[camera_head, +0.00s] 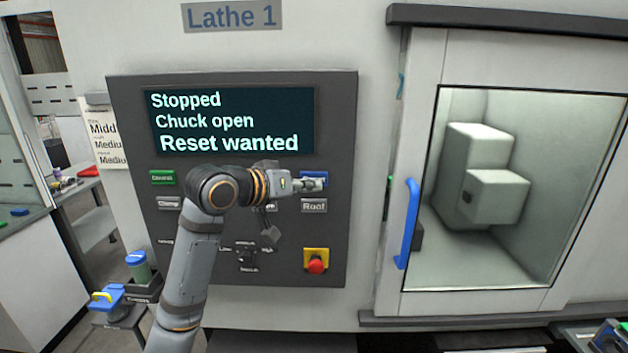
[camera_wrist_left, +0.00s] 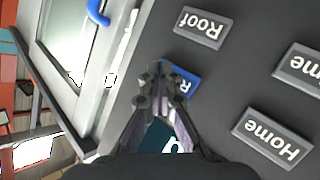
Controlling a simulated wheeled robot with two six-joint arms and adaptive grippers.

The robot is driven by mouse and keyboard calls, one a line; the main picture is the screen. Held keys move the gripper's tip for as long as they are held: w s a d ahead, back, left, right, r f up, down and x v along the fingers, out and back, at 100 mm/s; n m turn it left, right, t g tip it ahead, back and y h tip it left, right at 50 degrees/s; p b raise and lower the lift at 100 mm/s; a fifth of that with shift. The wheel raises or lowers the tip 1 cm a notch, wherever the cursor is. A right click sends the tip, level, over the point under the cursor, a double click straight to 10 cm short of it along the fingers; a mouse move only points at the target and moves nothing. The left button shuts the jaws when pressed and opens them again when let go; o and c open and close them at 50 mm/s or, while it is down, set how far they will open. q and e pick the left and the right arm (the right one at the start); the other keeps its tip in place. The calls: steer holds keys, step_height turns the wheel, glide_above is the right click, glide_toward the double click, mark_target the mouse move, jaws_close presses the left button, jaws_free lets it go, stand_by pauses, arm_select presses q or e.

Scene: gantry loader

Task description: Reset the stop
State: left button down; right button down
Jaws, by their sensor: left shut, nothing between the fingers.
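The dark control panel (camera_head: 335,250) of Lathe 1 carries a screen (camera_head: 232,120) reading "Stopped", "Chuck open" and "Reset wanted". My left gripper (camera_head: 318,185) is shut and empty, with its fingertips in front of the blue button (camera_head: 316,174) at the panel's right side. In the left wrist view the blue button (camera_wrist_left: 185,77) shows partly behind the fingertips (camera_wrist_left: 160,82), with only an "R" readable. I cannot tell whether the fingertips touch it. My right gripper is out of view.
Below the blue button are a grey "Roof" button (camera_head: 314,206) and a red emergency stop (camera_head: 316,265) on yellow. A green button (camera_head: 162,178) and a "Clamp" button (camera_head: 168,203) are at left. The lathe door's blue handle (camera_head: 408,222) stands out to the right.

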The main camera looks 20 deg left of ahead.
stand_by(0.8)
arm_select(q)
steer(key=shift+w+a+r+p, duration=0.1)
steer(key=shift+w+p, duration=0.25)
steer(key=shift+p, duration=0.05)
steer(key=shift+w+a+p, duration=0.15)
steer(key=shift+w+p, duration=0.15)
steer(key=shift+w, duration=0.1)
stand_by(0.4)
steer(key=shift+s, duration=0.1)
stand_by(0.3)
steer(key=shift+s+d, duration=0.2)
steer(key=shift+s, duration=0.45)
steer(key=shift+s, duration=0.1)
